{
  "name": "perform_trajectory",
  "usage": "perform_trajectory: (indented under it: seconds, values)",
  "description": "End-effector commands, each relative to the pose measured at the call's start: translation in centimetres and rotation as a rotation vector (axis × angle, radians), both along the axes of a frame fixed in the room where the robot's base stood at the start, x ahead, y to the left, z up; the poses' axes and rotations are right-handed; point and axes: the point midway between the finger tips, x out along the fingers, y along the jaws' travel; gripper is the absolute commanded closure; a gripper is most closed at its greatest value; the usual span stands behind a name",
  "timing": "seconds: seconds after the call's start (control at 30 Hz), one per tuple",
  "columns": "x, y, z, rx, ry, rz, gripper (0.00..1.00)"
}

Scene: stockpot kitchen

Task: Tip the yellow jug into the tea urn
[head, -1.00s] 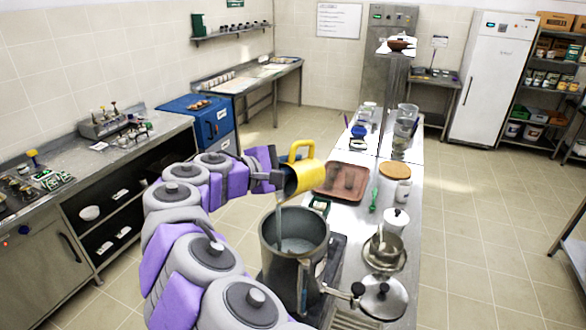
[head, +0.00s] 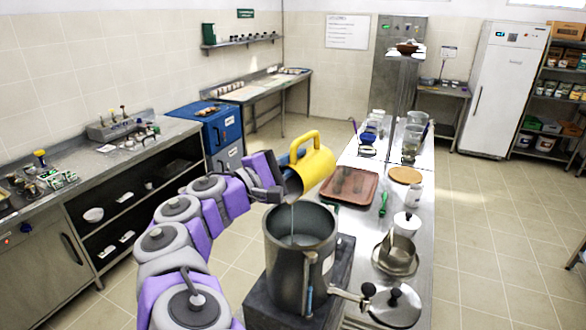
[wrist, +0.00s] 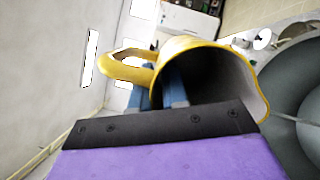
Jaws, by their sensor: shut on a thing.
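The yellow jug (head: 319,172) is tilted on its side above the tea urn, its handle on top and its mouth facing down to the left. My gripper (head: 290,172) is shut on the jug near its rim. The tea urn (head: 299,262) is a tall grey metal pot with an open top. A thin stream runs from the jug's mouth into the urn, where liquid shows. In the wrist view the jug (wrist: 205,52) shows a dark inside, and the urn (wrist: 292,95) is at the right edge; how much is left in the jug cannot be told.
The urn stands on a dark base (head: 262,303) at the counter's near end. A brown tray (head: 349,186), a round wooden board (head: 405,175), a saucepan (head: 396,257) and a lid (head: 396,305) lie close by on the steel counter. Open floor lies to the right.

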Motion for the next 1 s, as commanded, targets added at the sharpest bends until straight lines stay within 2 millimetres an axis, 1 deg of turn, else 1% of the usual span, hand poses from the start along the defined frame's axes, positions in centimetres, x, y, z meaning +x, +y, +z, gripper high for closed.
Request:
perform_trajectory:
  seconds: [0.03, 0.4, 1.0]
  values:
    - [-0.1, 0.0, -0.3, -0.006, -0.011, 0.0, 1.0]
    - [-0.8, 1.0, -0.1, -0.058, -0.091, 0.003, 1.0]
    - [-2.0, 1.4, 0.4, -0.139, -0.227, 0.001, 1.0]
